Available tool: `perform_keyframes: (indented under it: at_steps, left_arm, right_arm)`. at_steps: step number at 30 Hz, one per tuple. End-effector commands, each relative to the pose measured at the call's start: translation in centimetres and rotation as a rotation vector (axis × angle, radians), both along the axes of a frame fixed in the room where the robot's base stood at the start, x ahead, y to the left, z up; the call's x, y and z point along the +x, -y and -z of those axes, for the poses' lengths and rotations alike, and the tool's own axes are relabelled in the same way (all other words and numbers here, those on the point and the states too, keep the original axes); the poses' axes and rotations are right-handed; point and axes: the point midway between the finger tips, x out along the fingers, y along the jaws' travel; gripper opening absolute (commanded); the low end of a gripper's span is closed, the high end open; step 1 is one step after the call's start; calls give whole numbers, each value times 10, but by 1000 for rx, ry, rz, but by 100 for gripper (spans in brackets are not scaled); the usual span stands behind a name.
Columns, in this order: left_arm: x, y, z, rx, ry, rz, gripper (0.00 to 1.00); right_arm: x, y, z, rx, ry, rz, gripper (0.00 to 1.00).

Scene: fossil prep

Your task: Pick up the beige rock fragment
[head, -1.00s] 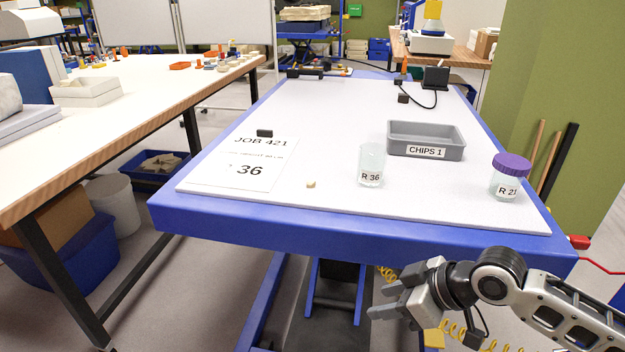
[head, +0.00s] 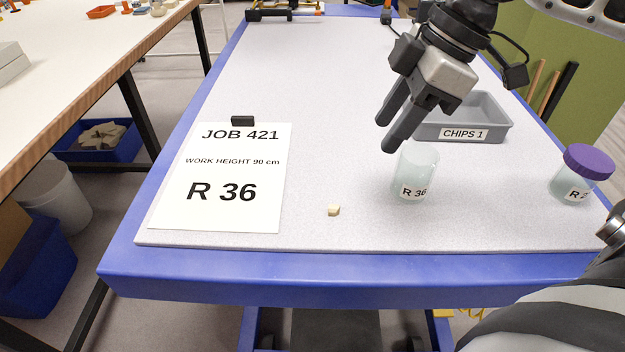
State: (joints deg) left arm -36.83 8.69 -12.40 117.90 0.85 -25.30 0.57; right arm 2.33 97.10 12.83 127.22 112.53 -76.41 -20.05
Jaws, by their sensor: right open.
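The beige rock fragment (head: 333,210) is a small pale lump lying on the light grey table top (head: 310,90), near its front edge. It sits between the job card and the R 36 jar. My right gripper (head: 388,133) is open and empty, with its fingers pointing down and to the left. In the picture it is above and to the right of the fragment, apart from it, and its fingers are just above the R 36 jar. My left gripper is not in view.
A clear jar labelled R 36 (head: 417,177) stands right of the fragment. A grey CHIPS 1 tray (head: 495,117) and a purple-lidded jar (head: 583,172) are farther right. A white JOB 421 card (head: 225,170) lies left, with a black block (head: 242,120) at its top.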

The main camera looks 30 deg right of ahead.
Motion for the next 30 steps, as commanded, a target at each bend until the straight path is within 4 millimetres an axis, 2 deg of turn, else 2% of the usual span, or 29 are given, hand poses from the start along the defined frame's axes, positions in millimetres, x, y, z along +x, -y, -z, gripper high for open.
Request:
perform_keyframes:
  at_steps: [7,13,23,30]
  left_arm:
    - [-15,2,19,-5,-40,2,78]
    - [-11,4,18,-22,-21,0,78]
    - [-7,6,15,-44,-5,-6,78]
    - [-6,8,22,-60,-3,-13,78]
  right_arm:
    - [7,-14,45,-5,-10,-1,42]
    - [14,-26,78,-5,-8,-3,42]
    - [20,-35,100,-1,-2,0,42]
    - [27,-49,133,-3,-5,-1,42]
